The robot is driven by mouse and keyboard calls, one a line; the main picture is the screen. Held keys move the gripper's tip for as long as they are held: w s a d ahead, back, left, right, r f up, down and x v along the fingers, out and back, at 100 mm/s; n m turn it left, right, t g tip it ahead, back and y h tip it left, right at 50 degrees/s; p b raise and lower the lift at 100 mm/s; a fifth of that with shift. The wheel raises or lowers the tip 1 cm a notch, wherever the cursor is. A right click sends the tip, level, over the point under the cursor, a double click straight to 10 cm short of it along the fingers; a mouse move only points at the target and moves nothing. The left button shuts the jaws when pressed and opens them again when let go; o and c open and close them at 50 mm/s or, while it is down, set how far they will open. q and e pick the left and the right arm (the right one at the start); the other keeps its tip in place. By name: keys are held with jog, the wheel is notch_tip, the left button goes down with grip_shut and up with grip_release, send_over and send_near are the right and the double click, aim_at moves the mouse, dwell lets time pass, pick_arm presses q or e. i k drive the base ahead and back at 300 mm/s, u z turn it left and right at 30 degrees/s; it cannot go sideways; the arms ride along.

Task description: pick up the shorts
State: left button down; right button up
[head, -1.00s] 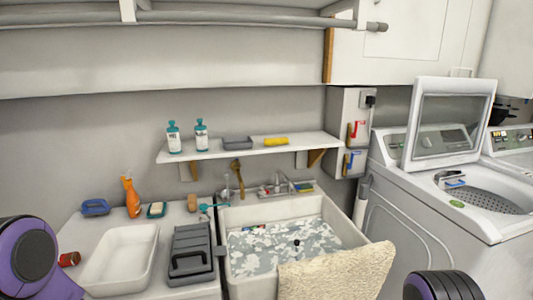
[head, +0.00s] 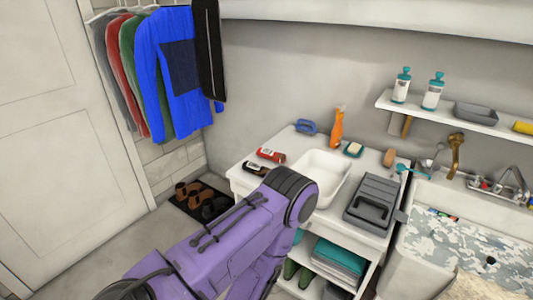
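A grey-and-white camouflage-patterned cloth (head: 462,241) lies spread in the white sink (head: 435,190) at the right of the head view. It may be the shorts, but its shape does not show clearly and its right part is cut off by the frame. My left arm crosses the lower middle of the view, with its dark joint in front of the counter. Neither gripper shows in the frame.
The counter (head: 250,178) holds a white tub (head: 330,165), a grey toolbox (head: 372,203), an orange spray bottle (head: 337,128) and small items. Clothes (head: 175,65) hang at the left. A shoe mat (head: 190,190) lies on the floor. Folded cloths (head: 338,258) sit below the counter.

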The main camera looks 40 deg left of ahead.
aim_at(269, 154)
jog(key=u, duration=0.95)
jog(key=k, duration=0.25)
jog(key=u, duration=0.5)
jog(key=i, duration=0.4)
jog(key=u, duration=1.95)
jog(key=i, duration=1.3)
jog(key=z, duration=3.4)
